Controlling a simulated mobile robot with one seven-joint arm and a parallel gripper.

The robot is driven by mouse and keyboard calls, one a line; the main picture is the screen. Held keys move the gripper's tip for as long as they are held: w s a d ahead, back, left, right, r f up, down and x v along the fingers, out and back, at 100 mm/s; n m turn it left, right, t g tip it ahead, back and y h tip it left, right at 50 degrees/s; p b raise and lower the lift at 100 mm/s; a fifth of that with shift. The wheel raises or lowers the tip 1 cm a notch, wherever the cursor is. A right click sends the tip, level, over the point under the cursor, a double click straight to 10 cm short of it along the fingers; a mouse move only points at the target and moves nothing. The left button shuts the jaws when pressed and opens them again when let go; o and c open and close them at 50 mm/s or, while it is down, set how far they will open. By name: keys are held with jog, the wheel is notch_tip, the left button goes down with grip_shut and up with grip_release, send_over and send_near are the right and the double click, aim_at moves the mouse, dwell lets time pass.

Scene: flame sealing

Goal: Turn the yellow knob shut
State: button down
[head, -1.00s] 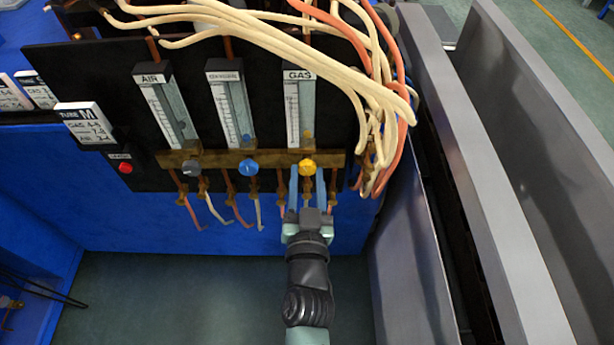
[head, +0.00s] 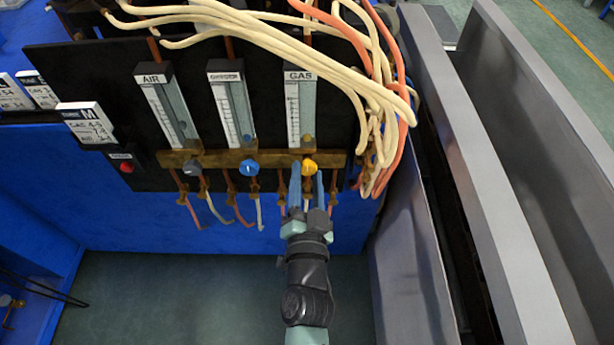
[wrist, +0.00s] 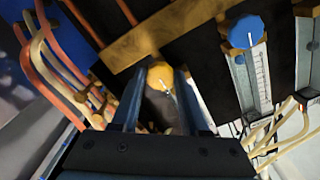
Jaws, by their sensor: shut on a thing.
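The yellow knob (head: 309,168) sits on the brass bar below the GAS flow tube (head: 300,108) in the head view. It also shows in the wrist view (wrist: 160,75), with a small white mark on its face. My gripper (head: 308,174) reaches it from the front and below. In the wrist view, one blue finger of my gripper (wrist: 159,82) is on each side of the knob, and the gripper is shut on it. The knob's sides are partly hidden by the fingers.
A blue knob (head: 249,168) and a grey knob (head: 192,168) sit left on the same brass bar (head: 220,160). Cream and orange hoses (head: 385,130) hang close on the right. A grey metal wall (head: 420,250) stands right of my arm.

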jog(key=shift+c, duration=2.1)
grip_release()
jog(key=s, duration=1.3)
jog(key=shift+b, duration=0.35)
